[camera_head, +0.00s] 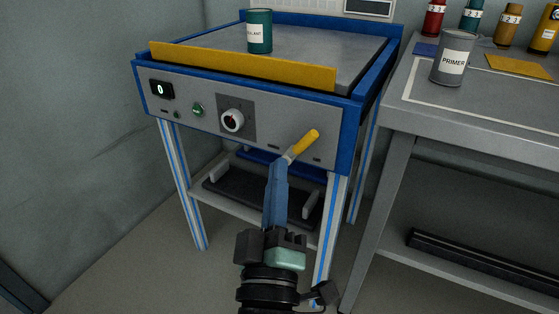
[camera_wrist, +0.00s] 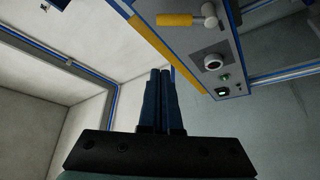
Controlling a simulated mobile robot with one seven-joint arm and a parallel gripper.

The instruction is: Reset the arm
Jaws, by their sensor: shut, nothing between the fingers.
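My gripper (camera_head: 279,162) is shut and empty, its blue fingers pointing up toward the control panel. In the wrist view the closed fingertips (camera_wrist: 160,72) show side by side with nothing between them. A lever with a yellow handle (camera_head: 306,141) is on the right of the grey panel (camera_head: 275,122). In the head view my fingertips overlap the lever's base. In the wrist view the yellow handle (camera_wrist: 174,19) stands apart from the fingers. Left of the lever are a dial (camera_head: 232,121), a green button (camera_head: 197,110) and a small display (camera_head: 161,89) reading 0.
A yellow bar (camera_head: 240,67) runs along the machine's front top edge, with a green can (camera_head: 259,32) behind it. A grey table (camera_head: 475,115) at right bears a primer can (camera_head: 454,58) and several coloured containers. The floor at left is clear.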

